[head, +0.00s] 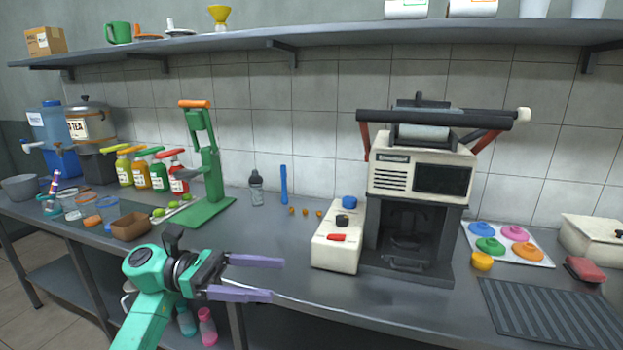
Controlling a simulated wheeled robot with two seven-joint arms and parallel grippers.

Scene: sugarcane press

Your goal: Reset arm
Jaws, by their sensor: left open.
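My left gripper (262,278) is at the front edge of the counter, left of the middle in the head view. Its two purple fingers point right and are apart, with nothing between them. Its green arm comes in from the bottom left. The sugarcane press (421,180), cream and dark grey with a roller on top, stands on the counter to the right of the gripper, well apart from it. My right gripper is not in view.
A green hand press (205,165) stands behind my left gripper, near a brown bowl (131,226) and several syrup bottles. A white box with knobs (338,247) adjoins the press. A ribbed mat (552,315) lies at right. The counter (275,230) between hand press and white box is mostly clear.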

